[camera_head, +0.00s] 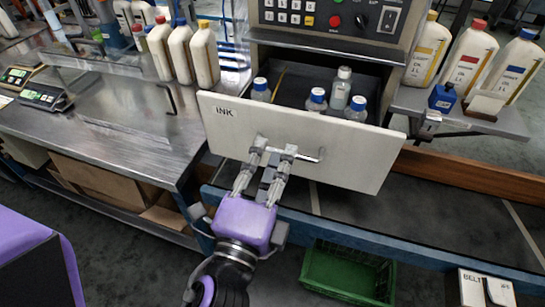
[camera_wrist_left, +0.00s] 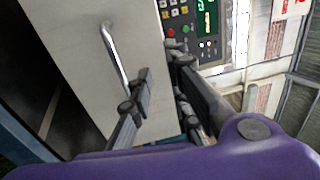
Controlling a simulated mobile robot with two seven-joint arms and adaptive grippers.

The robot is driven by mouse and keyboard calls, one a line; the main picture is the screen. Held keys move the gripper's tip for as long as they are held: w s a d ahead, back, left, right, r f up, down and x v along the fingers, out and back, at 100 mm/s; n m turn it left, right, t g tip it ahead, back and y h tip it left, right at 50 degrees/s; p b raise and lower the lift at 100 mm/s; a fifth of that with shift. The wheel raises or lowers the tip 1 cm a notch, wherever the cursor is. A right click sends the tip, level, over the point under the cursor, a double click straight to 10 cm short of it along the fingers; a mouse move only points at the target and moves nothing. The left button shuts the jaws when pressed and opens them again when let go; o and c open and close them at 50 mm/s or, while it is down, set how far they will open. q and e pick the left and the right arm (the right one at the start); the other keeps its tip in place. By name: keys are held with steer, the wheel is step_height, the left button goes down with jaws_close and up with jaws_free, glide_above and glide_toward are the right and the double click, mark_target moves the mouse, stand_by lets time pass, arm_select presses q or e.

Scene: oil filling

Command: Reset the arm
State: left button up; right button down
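My left gripper (camera_head: 274,152) is purple with grey fingers. Its fingers are spread apart with nothing visible between them, in front of the white drawer front marked INK (camera_head: 225,130). The metal drawer handle (camera_head: 312,157) shows beside the fingertips. In the left wrist view the handle (camera_wrist_left: 115,60) lies left of the fingers (camera_wrist_left: 160,78), its lower end close to one finger; whether they touch is unclear. The drawer is pulled out and holds several small bottles with blue or white caps (camera_head: 340,88). My right gripper is not in view.
A control panel (camera_head: 330,17) is above the drawer. Large capped bottles stand on the left bench (camera_head: 204,55) and right shelf (camera_head: 468,55). A scale (camera_head: 42,95) sits far left. A green crate (camera_head: 347,272) and a BELT box (camera_head: 486,288) are below.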

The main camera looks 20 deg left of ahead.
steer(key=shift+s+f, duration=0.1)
